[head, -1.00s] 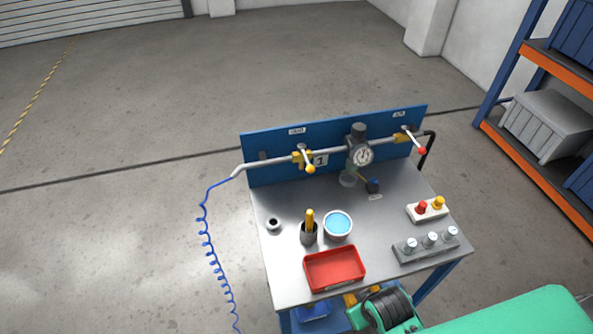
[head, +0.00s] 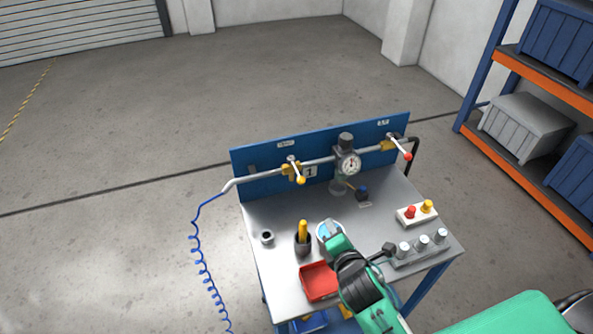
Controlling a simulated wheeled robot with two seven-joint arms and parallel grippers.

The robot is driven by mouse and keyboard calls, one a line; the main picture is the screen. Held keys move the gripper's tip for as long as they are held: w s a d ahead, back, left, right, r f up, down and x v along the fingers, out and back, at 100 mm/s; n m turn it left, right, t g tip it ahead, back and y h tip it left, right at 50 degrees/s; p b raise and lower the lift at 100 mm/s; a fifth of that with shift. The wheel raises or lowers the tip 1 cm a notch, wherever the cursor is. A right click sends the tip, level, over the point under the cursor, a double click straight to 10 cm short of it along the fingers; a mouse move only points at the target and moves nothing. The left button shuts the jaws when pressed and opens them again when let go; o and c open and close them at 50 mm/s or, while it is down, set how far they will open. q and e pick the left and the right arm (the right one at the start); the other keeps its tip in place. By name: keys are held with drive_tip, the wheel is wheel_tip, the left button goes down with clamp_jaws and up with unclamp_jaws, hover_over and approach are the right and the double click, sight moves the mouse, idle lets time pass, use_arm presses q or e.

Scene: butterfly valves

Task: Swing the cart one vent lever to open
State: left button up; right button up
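Cart 1 (head: 272,215) is a grey-topped cart with a blue back panel carrying a pipe. Along the pipe are a yellow-tipped lever (head: 296,172) on the left and a red-tipped lever (head: 402,148) on the right. A small blue-knobbed lever (head: 362,192) sits below the gauge (head: 348,163). The panel labels are too small to read, so I cannot tell which lever is the vent. My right gripper (head: 330,233) is over the cart's front part, in front of and apart from all three levers. Its fingers are not clear. My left gripper is not in view.
On the cart top are a dark cup with a yellow handle (head: 303,235), a red tray (head: 318,284), a red-and-yellow button box (head: 417,214) and a grey block with several knobs (head: 424,250). Blue shelving (head: 486,75) stands right.

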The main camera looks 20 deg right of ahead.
sight(297, 171)
drive_tip(key=shift+w+a+r+n+t+y, duration=1.2)
drive_tip(key=shift+w+a+r+n+t, duration=1.3)
drive_tip(key=shift+n, duration=3.4)
drive_tip(key=shift+g, duration=0.4)
drive_tip(key=w+p, duration=0.1)
drive_tip(key=w, duration=0.3)
drive_tip(key=w+p, duration=0.1)
drive_tip(key=w, duration=0.3)
drive_tip(key=w+p, duration=0.2)
drive_tip(key=w, duration=0.2)
drive_tip(key=shift+w+d+r, duration=0.2)
drive_tip(key=shift+d, duration=0.1)
drive_tip(key=shift+w+f, duration=0.1)
drive_tip(key=shift+w, duration=0.55)
clamp_jaws()
